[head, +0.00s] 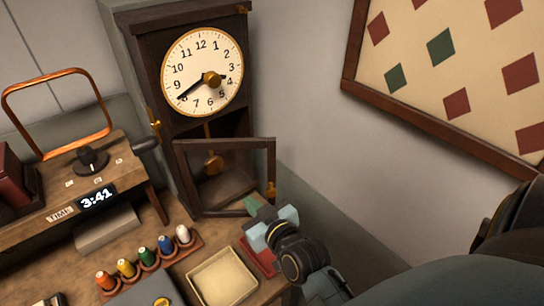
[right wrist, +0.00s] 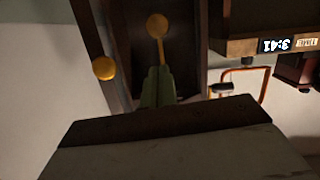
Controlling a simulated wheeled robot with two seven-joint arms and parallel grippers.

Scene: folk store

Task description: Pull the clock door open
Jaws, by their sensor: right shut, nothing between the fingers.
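The clock (head: 140,45) is a tall dark wooden case with a white dial (head: 190,62) and a brass pendulum (head: 213,163). Its lower clock door (head: 228,144) is an open-looking frame standing ajar. Its right edge, with a brass knob (head: 270,189), stands out from the case. My right gripper (head: 251,205) is shut and empty, its greenish fingertips at the door's lower right corner, below the knob. In the right wrist view the fingers (right wrist: 157,86) point toward the case interior, with the pendulum (right wrist: 157,25) ahead and the knob (right wrist: 104,68) left. Whether they touch the door is unclear. My left gripper is out of view.
A bench holds a rack of several colored spools (head: 146,258), a cream tray (head: 222,278) and a red block (head: 259,256). A wooden stand with a 3:41 display (head: 97,198) is left of the clock. A framed diamond-pattern board (head: 440,125) hangs right. Bare wall lies between.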

